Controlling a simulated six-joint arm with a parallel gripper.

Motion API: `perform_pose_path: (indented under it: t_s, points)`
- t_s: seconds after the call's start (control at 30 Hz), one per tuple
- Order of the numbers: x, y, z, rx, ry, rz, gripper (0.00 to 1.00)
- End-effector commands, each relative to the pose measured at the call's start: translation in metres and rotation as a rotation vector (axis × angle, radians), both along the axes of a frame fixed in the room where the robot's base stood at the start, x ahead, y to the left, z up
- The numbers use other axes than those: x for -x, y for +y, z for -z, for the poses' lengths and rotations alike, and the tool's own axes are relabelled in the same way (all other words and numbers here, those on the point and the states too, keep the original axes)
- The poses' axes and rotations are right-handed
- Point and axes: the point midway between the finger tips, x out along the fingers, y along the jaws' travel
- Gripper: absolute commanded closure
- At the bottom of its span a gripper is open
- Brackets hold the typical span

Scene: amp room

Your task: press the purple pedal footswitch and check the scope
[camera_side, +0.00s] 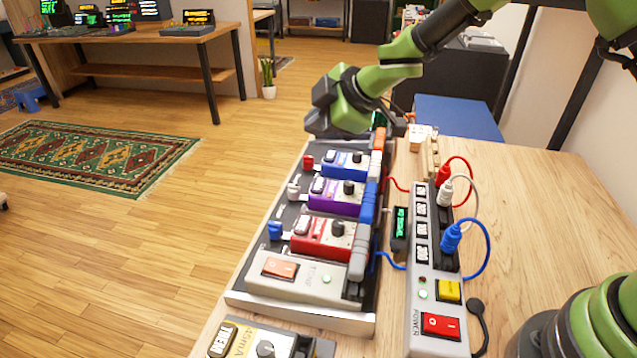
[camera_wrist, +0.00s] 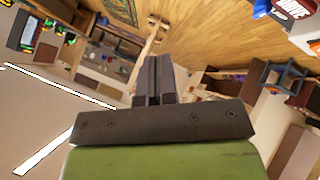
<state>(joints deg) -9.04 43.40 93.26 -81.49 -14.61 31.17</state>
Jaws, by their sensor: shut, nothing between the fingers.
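The purple pedal (camera_side: 337,197) sits in a row of pedals on a dark board, between a blue pedal and a red pedal. A pale footswitch (camera_side: 317,187) shows at its left end. A small dark device with a green-lit display (camera_side: 400,222) stands right of the pedals; I cannot tell if it is the scope, and its text is too small to read. My gripper (camera_side: 316,122) is above the far end of the board, beyond the blue pedal and apart from the purple one. In the wrist view its fingers (camera_wrist: 155,80) are together and empty, with the room behind them.
The blue pedal (camera_side: 347,164), red pedal (camera_side: 322,238) and a grey switch box (camera_side: 307,278) share the pedalboard (camera_side: 300,313). A power strip (camera_side: 436,320) with looping cables stands to the right. A yellow-labelled box (camera_side: 262,340) is in front. Bare table (camera_side: 540,215) lies farther right.

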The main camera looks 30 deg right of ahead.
Motion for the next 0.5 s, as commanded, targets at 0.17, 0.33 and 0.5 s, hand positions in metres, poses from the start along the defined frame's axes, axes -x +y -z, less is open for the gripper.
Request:
perform_pose_path:
  t_s: [0.17, 0.33, 0.5]
  points:
    - [0.0, 0.0, 0.003, -0.001, 0.001, 0.001, 1.0]
    - [0.0, 0.0, 0.015, -0.002, 0.003, 0.002, 1.0]
    - [0.001, 0.0, 0.035, -0.002, 0.005, 0.003, 1.0]
